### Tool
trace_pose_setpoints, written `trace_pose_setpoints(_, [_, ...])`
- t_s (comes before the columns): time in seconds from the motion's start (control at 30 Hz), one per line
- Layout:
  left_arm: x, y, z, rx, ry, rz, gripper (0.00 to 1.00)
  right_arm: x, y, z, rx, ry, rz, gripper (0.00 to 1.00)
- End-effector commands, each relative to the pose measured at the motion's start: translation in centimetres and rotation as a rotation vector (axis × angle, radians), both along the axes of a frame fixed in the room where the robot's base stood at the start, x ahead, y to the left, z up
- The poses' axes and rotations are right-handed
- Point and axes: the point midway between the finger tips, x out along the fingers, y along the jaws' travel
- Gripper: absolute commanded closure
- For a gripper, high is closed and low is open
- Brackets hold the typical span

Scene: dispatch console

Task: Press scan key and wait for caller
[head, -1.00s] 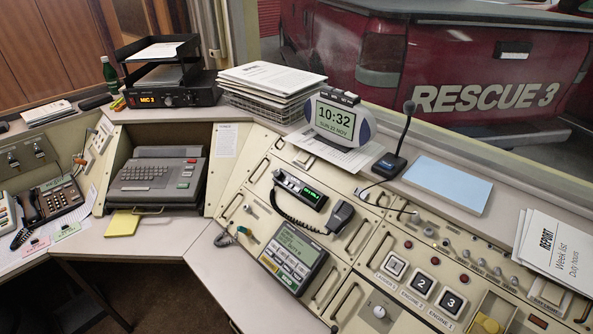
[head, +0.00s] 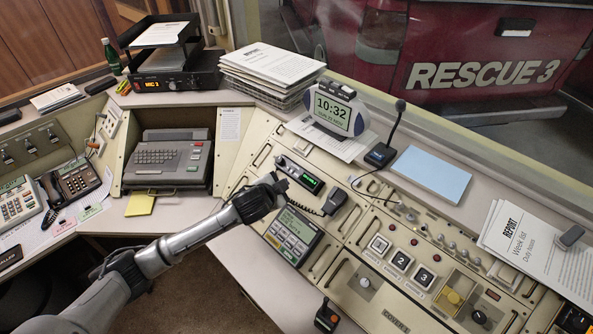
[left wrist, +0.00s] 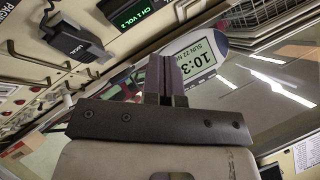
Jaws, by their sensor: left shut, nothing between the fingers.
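My left gripper (head: 277,184) reaches in over the sloped console in the head view, shut and empty. It is in front of the left end of the black radio unit (head: 311,183) with a lit green display and hides part of it. The left wrist view shows the closed fingers (left wrist: 166,72) and the radio display (left wrist: 140,17) reading "CH 1 VOL 2". A fist microphone (head: 334,201) hangs on a coiled cord beside the radio. Below the arm's end is a keypad panel (head: 292,237) with a greenish screen. I cannot read a scan key label. My right gripper is not in view.
A clock (head: 338,107) showing 10:32 and a desk microphone (head: 382,152) stand on the ledge behind. Numbered buttons (head: 401,260) and knobs are to the right. A typewriter-like keyboard unit (head: 168,160) and telephones (head: 74,181) are to the left.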

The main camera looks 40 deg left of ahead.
Motion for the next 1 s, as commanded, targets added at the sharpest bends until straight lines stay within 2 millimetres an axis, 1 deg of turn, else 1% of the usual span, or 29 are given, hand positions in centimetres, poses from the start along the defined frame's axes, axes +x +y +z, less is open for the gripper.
trace_pose_setpoints(0.03, [1.2, 1.6, 0.8, 0.015, -0.032, -0.013, 1.00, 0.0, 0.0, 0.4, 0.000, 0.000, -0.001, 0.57])
trace_pose_setpoints(0.1, [2.4, 2.9, 1.3, 0.019, -0.079, -0.044, 1.00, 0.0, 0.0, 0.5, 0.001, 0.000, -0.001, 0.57])
trace_pose_setpoints(0.23, [3.7, 4.1, 1.7, 0.010, -0.155, -0.102, 1.00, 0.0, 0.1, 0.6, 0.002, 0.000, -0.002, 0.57])
trace_pose_setpoints(0.3, [4.1, 4.3, 1.9, 0.001, -0.188, -0.130, 1.00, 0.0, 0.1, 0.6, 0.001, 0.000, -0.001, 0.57])
trace_pose_setpoints(0.53, [4.6, 4.1, 2.3, -0.024, -0.263, -0.195, 1.00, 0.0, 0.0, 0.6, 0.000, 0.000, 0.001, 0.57])
trace_pose_setpoints(1.0, [4.6, 4.0, 2.4, -0.031, -0.279, -0.209, 1.00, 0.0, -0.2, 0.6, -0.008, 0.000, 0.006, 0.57])
